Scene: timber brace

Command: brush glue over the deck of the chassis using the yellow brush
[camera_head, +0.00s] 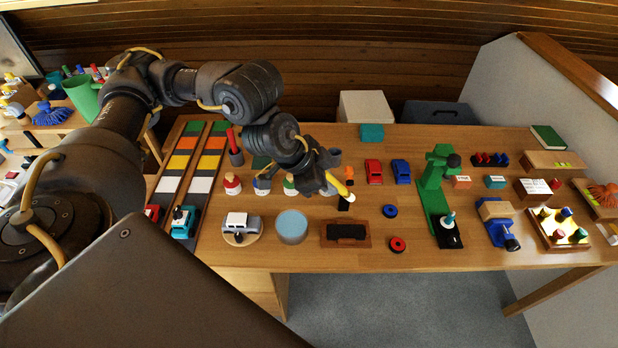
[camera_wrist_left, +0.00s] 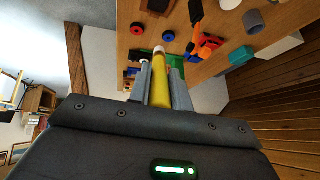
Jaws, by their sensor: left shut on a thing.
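My left gripper (camera_head: 336,186) is shut on the yellow brush (camera_head: 343,191), held above the middle of the table. In the left wrist view the brush (camera_wrist_left: 160,88) runs out between the fingers (camera_wrist_left: 160,78), its pale far end pointing away. In the head view a small black piece shows just below the brush; I cannot tell whether it belongs to it. A white and grey car body (camera_head: 242,221), possibly the chassis, sits on a round wooden disc at the table's front left, apart from the brush. My right gripper is not in view.
A blue-topped round pot (camera_head: 292,227) and a wooden tray with a black pad (camera_head: 346,233) stand along the front. Capped bottles (camera_head: 232,184) stand left of the gripper. Red (camera_head: 374,171) and blue (camera_head: 401,171) cars and a green press (camera_head: 436,190) stand to the right.

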